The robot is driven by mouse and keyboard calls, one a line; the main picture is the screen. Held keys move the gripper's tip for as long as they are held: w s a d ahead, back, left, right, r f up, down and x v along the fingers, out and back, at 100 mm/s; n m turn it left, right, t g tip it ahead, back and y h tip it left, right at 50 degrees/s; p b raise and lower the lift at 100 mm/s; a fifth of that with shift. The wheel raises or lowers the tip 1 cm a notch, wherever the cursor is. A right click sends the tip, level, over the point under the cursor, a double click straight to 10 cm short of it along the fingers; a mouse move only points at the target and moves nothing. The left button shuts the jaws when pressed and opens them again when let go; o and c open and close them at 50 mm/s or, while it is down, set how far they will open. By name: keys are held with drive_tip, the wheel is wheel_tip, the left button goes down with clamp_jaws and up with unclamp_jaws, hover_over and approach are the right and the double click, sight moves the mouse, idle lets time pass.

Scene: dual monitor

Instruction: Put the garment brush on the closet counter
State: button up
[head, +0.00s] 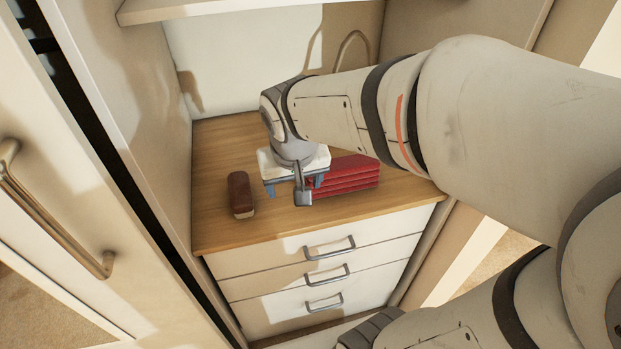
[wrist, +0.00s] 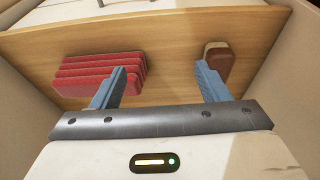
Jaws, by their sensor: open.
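The garment brush (head: 240,194), dark brown with a paler bristle side, lies on the wooden closet counter (head: 222,226) at its left part. In the wrist view the brush (wrist: 217,62) shows at the upper right, partly behind one finger. My gripper (head: 295,190) is over the counter between the brush and a red folded stack, apart from the brush. In the wrist view its two blue fingers (wrist: 160,88) are spread wide with nothing between them.
The red folded stack (head: 345,176) lies on the counter right of my gripper; it also shows in the wrist view (wrist: 98,75). Drawers (head: 325,270) with handles are below the counter. Closet walls enclose it, and a shelf (head: 180,10) is above. The counter's front left is clear.

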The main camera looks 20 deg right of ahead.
drive_tip(key=s+d+g, duration=0.1)
drive_tip(key=s+d, duration=0.3)
drive_tip(key=s, duration=0.2)
drive_tip(key=shift+s+d+f+y, duration=0.2)
drive_tip(key=shift+s+f+y, duration=0.1)
drive_tip(key=shift+f, duration=0.05)
wheel_tip(320, 180, up, 7)
drive_tip(key=p, duration=0.6)
drive_tip(key=shift+s, duration=0.2)
drive_tip(key=shift+c, duration=0.2)
